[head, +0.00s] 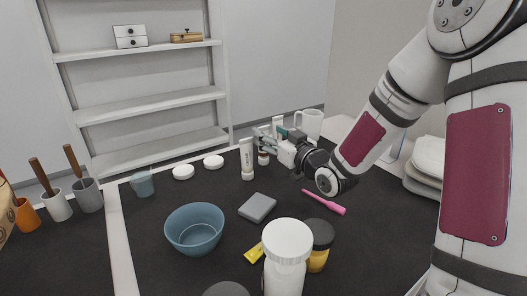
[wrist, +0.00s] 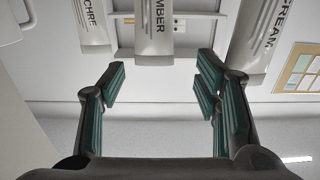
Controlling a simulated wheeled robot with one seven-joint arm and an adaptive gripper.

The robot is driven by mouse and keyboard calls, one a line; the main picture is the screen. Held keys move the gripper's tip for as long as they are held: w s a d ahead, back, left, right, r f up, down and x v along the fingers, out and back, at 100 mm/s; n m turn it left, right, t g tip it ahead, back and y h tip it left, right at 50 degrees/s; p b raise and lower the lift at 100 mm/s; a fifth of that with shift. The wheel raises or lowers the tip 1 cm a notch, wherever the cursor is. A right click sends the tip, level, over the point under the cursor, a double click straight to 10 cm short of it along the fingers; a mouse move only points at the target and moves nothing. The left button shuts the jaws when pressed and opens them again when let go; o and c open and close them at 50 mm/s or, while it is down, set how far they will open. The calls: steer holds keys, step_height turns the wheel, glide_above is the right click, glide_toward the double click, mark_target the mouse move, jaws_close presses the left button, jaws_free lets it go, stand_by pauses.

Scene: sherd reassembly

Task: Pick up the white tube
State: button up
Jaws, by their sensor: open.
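Several pale tubes with dark lettering show along the top of the wrist view: a left tube (wrist: 88,22) reading "CHRE", a middle tube (wrist: 153,28) reading "MBER" and a right tube (wrist: 262,35) reading "CREAM". I cannot tell which is the white tube. In the head view one white tube (head: 246,158) stands upright on the dark mat, just left of my gripper (head: 264,136). Another tube (head: 278,124) shows partly behind my gripper. In the wrist view my gripper (wrist: 161,82) is open and empty, with the middle tube beyond the gap between its fingers.
A white mug (head: 309,124) stands behind my gripper. A grey block (head: 257,207), a blue bowl (head: 194,230), a pink tool (head: 324,202) and a large white-lidded jar (head: 287,260) are nearer. Two white discs (head: 183,172) lie left. Bare mat (head: 150,235) shows left of the bowl.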

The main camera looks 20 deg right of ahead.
mark_target(265, 130)
steer(key=shift+d+f+x, duration=0.1)
steer(key=shift+d+x, duration=0.05)
steer(key=shift+x, duration=1.05)
steer(key=shift+d+f+x, duration=0.1)
steer(key=shift+d+x, duration=0.05)
steer(key=shift+x, duration=1)
steer(key=shift+w, duration=0.1)
steer(key=c, duration=1.2)
